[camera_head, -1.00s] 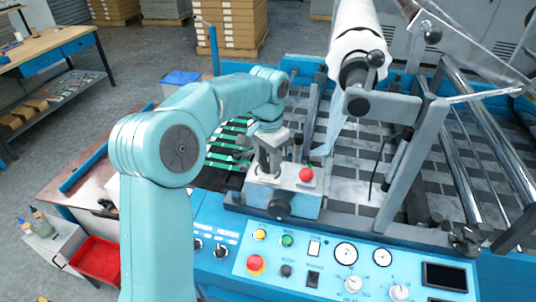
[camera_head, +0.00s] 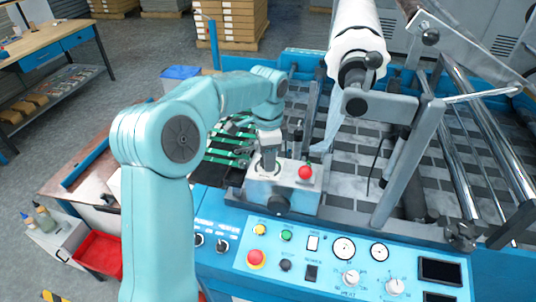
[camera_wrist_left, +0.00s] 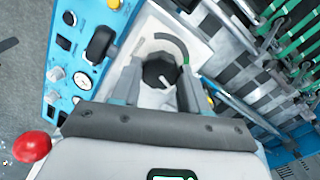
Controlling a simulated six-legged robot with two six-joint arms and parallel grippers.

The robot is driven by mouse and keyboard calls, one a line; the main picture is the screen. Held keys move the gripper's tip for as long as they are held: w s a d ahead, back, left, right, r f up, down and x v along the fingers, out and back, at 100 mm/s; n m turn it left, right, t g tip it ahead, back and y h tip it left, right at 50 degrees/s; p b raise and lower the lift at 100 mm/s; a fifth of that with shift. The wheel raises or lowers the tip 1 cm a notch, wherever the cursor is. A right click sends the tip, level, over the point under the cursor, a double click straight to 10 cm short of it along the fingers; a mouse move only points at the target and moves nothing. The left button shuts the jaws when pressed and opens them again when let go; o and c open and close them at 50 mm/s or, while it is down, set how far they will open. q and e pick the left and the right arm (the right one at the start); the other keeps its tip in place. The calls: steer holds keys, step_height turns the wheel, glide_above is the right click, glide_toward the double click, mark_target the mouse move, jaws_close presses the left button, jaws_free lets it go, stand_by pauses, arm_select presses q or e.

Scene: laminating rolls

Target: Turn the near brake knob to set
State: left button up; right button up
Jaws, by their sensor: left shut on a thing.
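The near brake knob (camera_wrist_left: 159,70) is a dark, faceted knob on the pale top plate of a box, with a dark arc and a short green mark on the plate around it. My left gripper (camera_wrist_left: 153,84) has one finger on each side of the knob and is shut on it. In the head view my left gripper (camera_head: 268,165) points down onto the top of the grey brake box (camera_head: 294,197); the knob is mostly hidden there by the fingers. My right gripper is in neither view.
A red button (camera_head: 305,172) stands on the box beside my gripper, and a black round knob (camera_head: 278,204) sticks out of its front. The blue control panel (camera_head: 330,262) lies in front. A white roll (camera_head: 356,45) and a grey upright frame (camera_head: 405,165) stand to the right.

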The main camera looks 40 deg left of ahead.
arm_select(q)
steer(key=shift+r, duration=0.1)
stand_by(0.3)
steer(key=o, duration=1.1)
steer(key=shift+c, duration=0.2)
step_height(320, 180, up, 16)
steer(key=shift+r, duration=0.15)
steer(key=shift+s, duration=0.1)
